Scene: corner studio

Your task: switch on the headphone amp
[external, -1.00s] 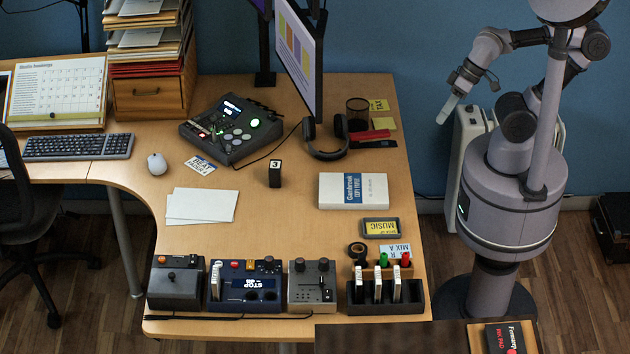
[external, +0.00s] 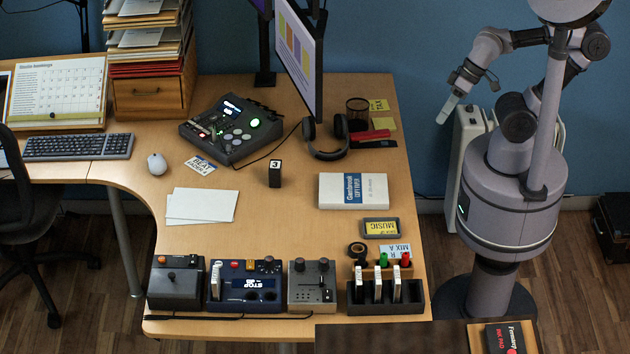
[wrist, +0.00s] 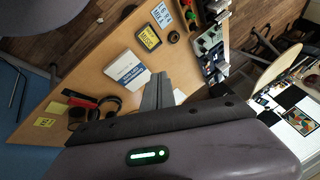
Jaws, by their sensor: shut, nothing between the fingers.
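Three control boxes stand in a row at the desk's front edge in the external view: a dark grey box (external: 175,289) with a small stick or knob, a blue box (external: 238,299) with a lit "STOP" display, and a lighter grey box (external: 312,293) with two knobs and a dark lever. I cannot read which one is the headphone amp, or whether its switch is on. My gripper (external: 446,112) is shut and empty, raised beyond the desk's right side, far from the boxes. Its closed fingers also show in the wrist view (wrist: 157,93).
A mixer (external: 231,132) with lit green button sits at the back, beside headphones (external: 326,140) and a monitor (external: 300,60). Mid-desk has free room.

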